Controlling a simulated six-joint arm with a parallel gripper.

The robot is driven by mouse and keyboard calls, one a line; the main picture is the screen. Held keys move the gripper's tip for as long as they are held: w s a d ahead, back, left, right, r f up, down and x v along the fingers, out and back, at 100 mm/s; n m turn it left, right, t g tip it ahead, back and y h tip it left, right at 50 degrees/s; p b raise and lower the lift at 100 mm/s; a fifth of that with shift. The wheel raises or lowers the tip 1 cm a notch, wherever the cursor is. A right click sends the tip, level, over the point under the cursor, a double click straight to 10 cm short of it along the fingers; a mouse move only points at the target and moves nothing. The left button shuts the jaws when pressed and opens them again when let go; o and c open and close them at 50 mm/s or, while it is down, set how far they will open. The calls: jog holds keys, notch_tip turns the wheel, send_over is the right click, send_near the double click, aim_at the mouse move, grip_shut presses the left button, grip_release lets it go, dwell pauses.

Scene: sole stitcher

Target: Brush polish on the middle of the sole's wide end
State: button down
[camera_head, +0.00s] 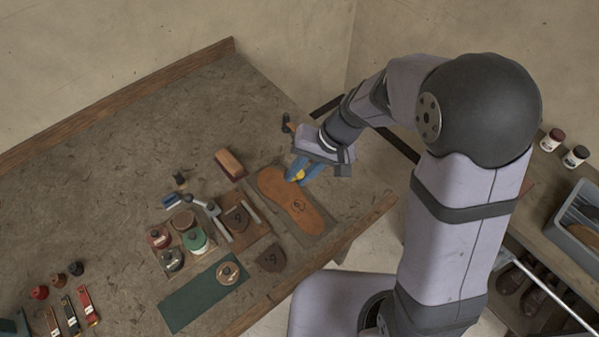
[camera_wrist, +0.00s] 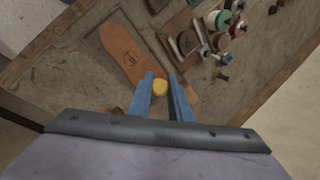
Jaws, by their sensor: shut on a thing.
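The sole (camera_head: 291,203) is a flat orange-brown piece with a dark mark near its middle, lying on a grey-brown mat. It also shows in the wrist view (camera_wrist: 124,52), its near end by my fingers. My gripper (camera_head: 302,172) has blue fingers over the sole's upper end in the head view. It is shut on a small yellow thing (camera_wrist: 160,85), which also shows between the fingers in the head view (camera_head: 300,175). Whether this is the polish brush, and whether it touches the sole, I cannot tell; its lower part is hidden.
A brown block (camera_head: 230,163) lies left of the sole. A green mat (camera_head: 186,304) lies near the front edge. The bench's back left is clear.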

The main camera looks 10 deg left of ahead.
jog(key=shift+f+b, duration=1.9)
jog(key=shift+f, duration=0.55)
jog(key=shift+r, duration=0.15)
jog(key=shift+r+p, duration=0.15)
jog(key=shift+p, duration=0.25)
